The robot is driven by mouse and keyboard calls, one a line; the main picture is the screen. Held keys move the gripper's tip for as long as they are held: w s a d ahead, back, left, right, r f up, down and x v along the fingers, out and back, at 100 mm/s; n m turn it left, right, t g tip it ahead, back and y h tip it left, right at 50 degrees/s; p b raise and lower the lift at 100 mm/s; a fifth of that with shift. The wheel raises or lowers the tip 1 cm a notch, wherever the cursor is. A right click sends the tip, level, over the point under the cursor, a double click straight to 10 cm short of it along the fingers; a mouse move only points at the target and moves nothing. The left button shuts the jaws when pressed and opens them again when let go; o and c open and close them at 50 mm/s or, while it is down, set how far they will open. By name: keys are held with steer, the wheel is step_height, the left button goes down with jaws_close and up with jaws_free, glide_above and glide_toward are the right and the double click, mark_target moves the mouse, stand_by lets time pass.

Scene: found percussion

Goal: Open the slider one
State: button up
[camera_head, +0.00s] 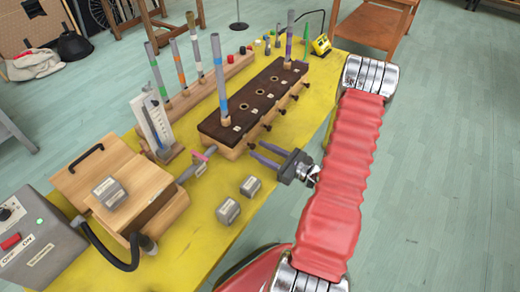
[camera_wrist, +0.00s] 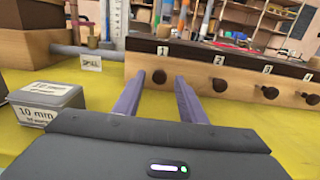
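Slider one is the dark round knob (camera_wrist: 159,76) under the label "1" on the wooden front of a long dark-topped box (camera_wrist: 240,82). The box also shows in the head view (camera_head: 240,141), with a row of knobs along its right side. My gripper (camera_wrist: 160,84) has its two purple fingers apart, with nothing held between them. In the wrist view, the slider one knob appears between the fingertips; contact cannot be told. In the head view, my gripper (camera_head: 257,149) points at the near end of the box's knob side.
A second knob (camera_wrist: 219,85) sits close right of my fingers. Grey weights (camera_head: 228,211) (camera_head: 251,186) stand on the yellow table. A wooden bellows box (camera_head: 140,195) is at the left. A tall tube (camera_head: 219,78) rises from the dark-topped box.

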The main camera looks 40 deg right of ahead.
steer(key=shift+w+a, duration=0.25)
steer(key=shift+w, duration=0.4)
jaws_close()
